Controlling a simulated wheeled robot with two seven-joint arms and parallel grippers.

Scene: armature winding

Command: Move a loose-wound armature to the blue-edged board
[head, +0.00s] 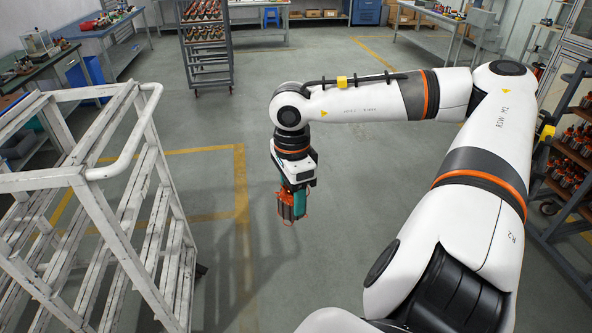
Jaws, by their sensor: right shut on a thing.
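My right gripper (293,203) hangs from my right arm over the open floor in the middle of the head view, pointing down. Its teal fingers are shut on a small armature (287,212) with reddish-orange and grey parts. The fingers hide much of the armature, so I cannot tell how it is wound. No blue-edged board can be made out for sure. My left gripper is not in view.
An empty white slatted rack (88,175) stands close on the left. Racks of armatures stand at the back (182,45) and right edge (549,190). Workbenches (110,28) line the back and left. The floor (300,270) around my right gripper is clear.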

